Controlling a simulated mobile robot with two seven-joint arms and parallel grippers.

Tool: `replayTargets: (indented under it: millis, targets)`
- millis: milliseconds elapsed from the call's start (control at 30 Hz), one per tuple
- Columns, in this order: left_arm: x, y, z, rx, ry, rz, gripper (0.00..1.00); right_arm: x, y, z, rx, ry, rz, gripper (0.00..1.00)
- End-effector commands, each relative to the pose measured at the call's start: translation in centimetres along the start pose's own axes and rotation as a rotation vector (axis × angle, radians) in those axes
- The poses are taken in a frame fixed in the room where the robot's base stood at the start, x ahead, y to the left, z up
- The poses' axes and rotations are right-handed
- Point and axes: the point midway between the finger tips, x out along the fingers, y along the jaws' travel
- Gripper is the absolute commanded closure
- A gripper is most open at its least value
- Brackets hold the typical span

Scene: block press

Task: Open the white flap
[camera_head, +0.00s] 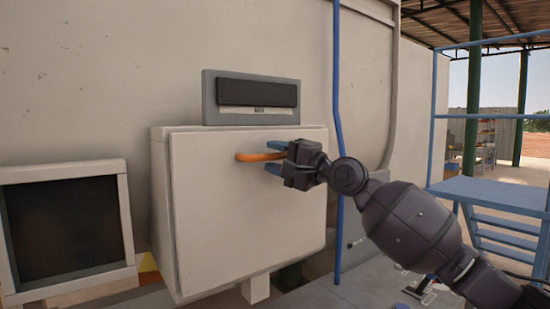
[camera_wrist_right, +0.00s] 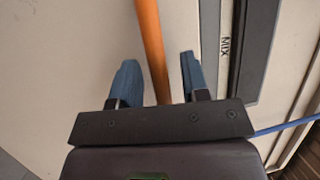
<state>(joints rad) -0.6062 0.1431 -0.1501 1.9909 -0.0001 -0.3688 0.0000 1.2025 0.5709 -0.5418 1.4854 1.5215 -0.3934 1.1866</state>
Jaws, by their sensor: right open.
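The white flap (camera_head: 240,220) is the large square front of a box on the wall, in the middle of the head view. It looks closed, and it fills much of the right wrist view (camera_wrist_right: 60,60). An orange handle (camera_head: 255,156) sticks out near its top edge and also shows in the right wrist view (camera_wrist_right: 150,40). My right gripper (camera_head: 272,157) is at the handle, its blue fingers open on either side of it. In the right wrist view the handle runs between the fingers, with gaps on both sides. My left gripper is not in view.
A grey panel with a dark strip (camera_head: 257,93) and a label sits just above the flap. A dark framed screen (camera_head: 65,228) stands at the left. A blue pipe (camera_head: 338,110) runs down the wall at the right. Blue steps (camera_head: 495,195) stand farther right.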

Motion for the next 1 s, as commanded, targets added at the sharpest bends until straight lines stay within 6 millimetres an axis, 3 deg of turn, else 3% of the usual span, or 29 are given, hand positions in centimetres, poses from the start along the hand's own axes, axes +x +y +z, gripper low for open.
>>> replayTargets:
  millis: [333,600,1000]
  targets:
    - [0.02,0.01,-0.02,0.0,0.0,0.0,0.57,0.26,0.05,-0.01,0.0,0.0,0.001,0.6]
    - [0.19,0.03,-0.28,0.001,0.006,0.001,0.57,0.24,0.05,-0.01,0.0,0.0,0.001,1.0]
    - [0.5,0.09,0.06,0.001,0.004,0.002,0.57,-0.07,0.31,0.1,-0.005,0.0,-0.013,1.0]
